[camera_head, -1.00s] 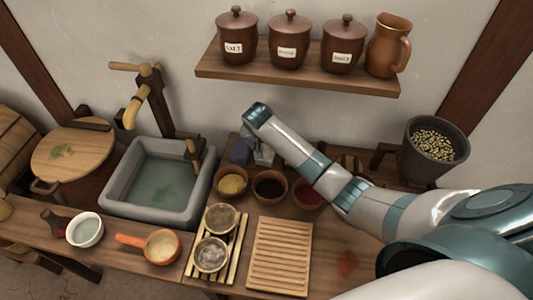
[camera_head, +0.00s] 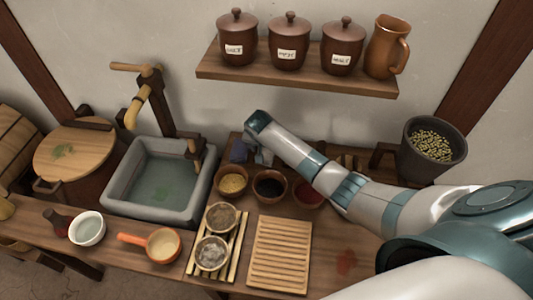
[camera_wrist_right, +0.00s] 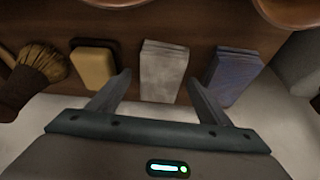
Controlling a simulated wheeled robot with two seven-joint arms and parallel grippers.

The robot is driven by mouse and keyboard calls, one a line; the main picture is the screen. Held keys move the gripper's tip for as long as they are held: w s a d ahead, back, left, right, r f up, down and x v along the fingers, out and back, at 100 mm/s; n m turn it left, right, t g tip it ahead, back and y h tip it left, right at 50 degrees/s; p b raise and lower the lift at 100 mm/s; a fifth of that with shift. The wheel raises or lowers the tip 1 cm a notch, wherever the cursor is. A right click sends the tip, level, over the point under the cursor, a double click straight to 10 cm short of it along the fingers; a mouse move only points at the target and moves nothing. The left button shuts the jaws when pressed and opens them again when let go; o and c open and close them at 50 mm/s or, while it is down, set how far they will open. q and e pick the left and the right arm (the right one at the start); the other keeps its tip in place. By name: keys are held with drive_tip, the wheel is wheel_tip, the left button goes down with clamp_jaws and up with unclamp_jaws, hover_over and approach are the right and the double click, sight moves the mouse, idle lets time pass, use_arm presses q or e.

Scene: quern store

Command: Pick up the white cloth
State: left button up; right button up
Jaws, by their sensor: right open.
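A folded white-grey cloth (camera_wrist_right: 165,72) lies on the wooden counter in the right wrist view, with its layered edge facing away. My right gripper (camera_wrist_right: 159,80) is open, with one finger to each side of the cloth. The fingers appear apart from it, and their height above the counter is hard to tell. In the head view my right gripper (camera_head: 263,157) points down at the back of the counter, and the arm and gripper hide most of the cloth. My left gripper is not in view.
A blue folded cloth (camera_wrist_right: 233,75) lies just right of the white one, and a tan sponge-like block (camera_wrist_right: 93,68) and a brush (camera_wrist_right: 35,75) lie left. Bowls, including a yellow-filled one (camera_head: 232,182), stand in front. The stone basin (camera_head: 160,180) is left; a shelf (camera_head: 300,82) hangs above.

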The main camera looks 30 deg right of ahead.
drive_tip(key=shift+f, duration=0.25)
idle(0.5)
drive_tip(key=c, duration=1.1)
